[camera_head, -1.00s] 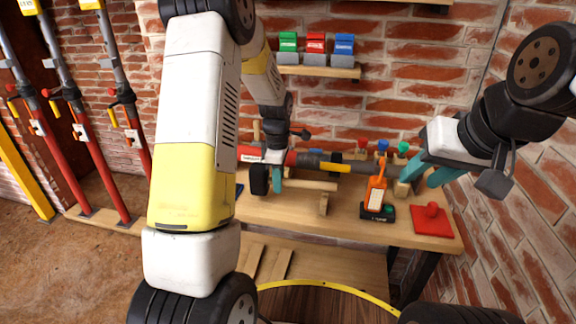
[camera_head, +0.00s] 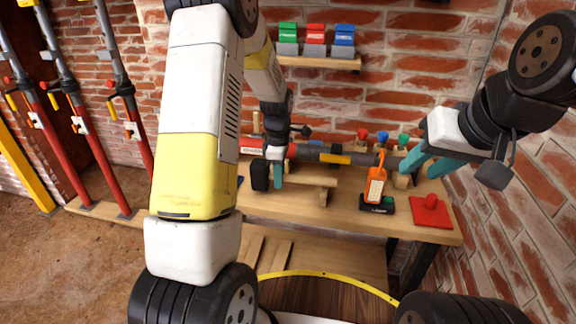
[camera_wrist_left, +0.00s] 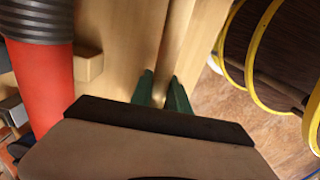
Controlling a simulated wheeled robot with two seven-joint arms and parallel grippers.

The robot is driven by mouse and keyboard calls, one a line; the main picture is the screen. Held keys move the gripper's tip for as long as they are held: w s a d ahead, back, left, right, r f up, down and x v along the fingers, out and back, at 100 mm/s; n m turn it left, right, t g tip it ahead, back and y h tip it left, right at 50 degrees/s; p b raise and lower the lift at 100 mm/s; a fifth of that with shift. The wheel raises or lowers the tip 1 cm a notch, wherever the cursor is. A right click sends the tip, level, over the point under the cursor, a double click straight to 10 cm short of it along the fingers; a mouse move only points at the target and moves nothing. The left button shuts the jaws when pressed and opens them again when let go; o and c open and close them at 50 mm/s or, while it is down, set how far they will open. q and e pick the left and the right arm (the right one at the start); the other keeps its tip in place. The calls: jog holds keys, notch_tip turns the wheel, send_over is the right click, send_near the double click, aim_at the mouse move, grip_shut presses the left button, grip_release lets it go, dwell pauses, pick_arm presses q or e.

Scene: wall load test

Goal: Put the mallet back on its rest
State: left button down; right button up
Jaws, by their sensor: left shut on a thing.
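The mallet has a black head (camera_head: 260,176) and a pale wooden handle (camera_head: 312,182). It lies roughly level over the front of the workbench. My left gripper (camera_head: 277,178) is shut on the handle close to the head. In the left wrist view, the green fingers (camera_wrist_left: 161,92) close around the handle (camera_wrist_left: 181,45). A wooden rest block (camera_head: 322,197) stands under the handle's right end; I cannot tell whether they touch. The bench below the head is partly hidden by my arm. My right gripper (camera_head: 422,168) is open and empty above the bench's right side.
A grey and red prop (camera_head: 310,154) lies behind the mallet, close to my left gripper. An orange device (camera_head: 375,186) on a black base and a red pad (camera_head: 431,212) are to the right. Red props (camera_head: 98,150) stand at left. A yellow-rimmed drum (camera_head: 330,275) is in front.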

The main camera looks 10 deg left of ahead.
pick_arm(q)
jog(key=shift+f, duration=0.25)
jog(key=c, duration=1.2)
grip_release()
jog(key=shift+o, duration=0.4)
jog(key=o, duration=0.6)
jog(key=shift+r, duration=0.1)
jog(key=shift+r, duration=3.9)
